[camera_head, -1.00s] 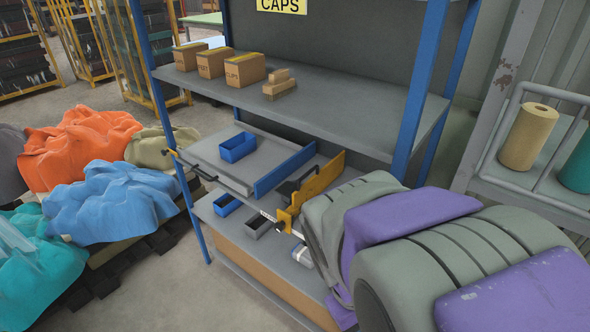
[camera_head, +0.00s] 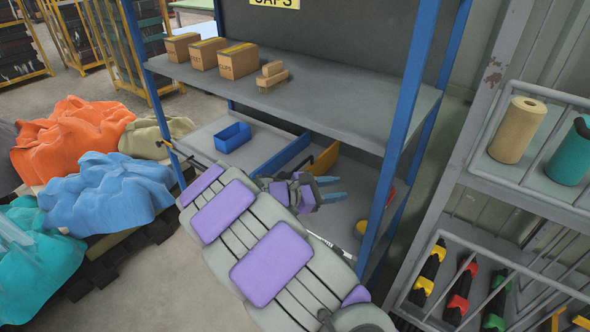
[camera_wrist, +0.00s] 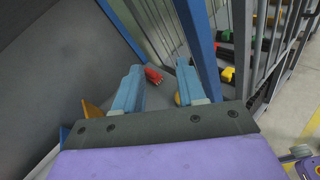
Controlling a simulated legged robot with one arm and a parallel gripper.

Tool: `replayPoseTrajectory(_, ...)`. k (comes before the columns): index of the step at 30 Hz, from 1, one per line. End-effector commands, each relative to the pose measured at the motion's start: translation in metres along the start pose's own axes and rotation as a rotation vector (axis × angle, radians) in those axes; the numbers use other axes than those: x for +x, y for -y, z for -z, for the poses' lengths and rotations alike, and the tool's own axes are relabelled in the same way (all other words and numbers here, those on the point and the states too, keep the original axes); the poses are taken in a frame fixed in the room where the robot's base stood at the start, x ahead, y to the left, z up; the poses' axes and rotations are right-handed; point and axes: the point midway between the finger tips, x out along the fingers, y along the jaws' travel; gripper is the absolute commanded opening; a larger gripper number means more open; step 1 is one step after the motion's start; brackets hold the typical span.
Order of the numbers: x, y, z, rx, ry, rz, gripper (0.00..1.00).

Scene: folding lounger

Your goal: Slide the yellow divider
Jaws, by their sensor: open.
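The yellow divider (camera_head: 325,158) stands upright on the lower shelf, just right of a long blue divider (camera_head: 282,160). My arm hides its near part in the head view. My gripper (camera_head: 338,189) is open, its two blue fingers pointing right into the shelf bay, to the right of the yellow divider. In the wrist view the gripper (camera_wrist: 158,82) is open with nothing held between the fingers. A yellow edge (camera_wrist: 92,108), which looks like the divider, shows left of the left finger. I cannot tell whether they touch.
A blue bin (camera_head: 232,137) sits left of the blue divider. A blue shelf post (camera_head: 408,90) rises right of my gripper. A red item (camera_wrist: 153,76) lies deeper in the bay. Boxes (camera_head: 239,60) stand on the upper shelf (camera_head: 330,105).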

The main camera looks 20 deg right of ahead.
Motion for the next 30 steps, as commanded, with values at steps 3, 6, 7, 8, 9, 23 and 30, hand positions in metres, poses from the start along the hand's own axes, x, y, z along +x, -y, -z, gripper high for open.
replayPoseTrajectory(3,-0.02,-0.036,0.037,-0.128,0.046,-0.134,0.4)
replayPoseTrajectory(6,-0.041,-0.06,0.07,-0.23,0.082,-0.244,0.4)
replayPoseTrajectory(7,-0.049,-0.068,0.08,-0.258,0.092,-0.279,0.4)
replayPoseTrajectory(8,-0.056,-0.074,0.092,-0.288,0.101,-0.314,0.4)
replayPoseTrajectory(9,-0.066,-0.081,0.106,-0.323,0.111,-0.357,0.4)
replayPoseTrajectory(23,-0.129,-0.107,0.192,-0.512,0.163,-0.601,0.4)
replayPoseTrajectory(30,-0.1,-0.125,0.193,-0.513,0.161,-0.597,0.4)
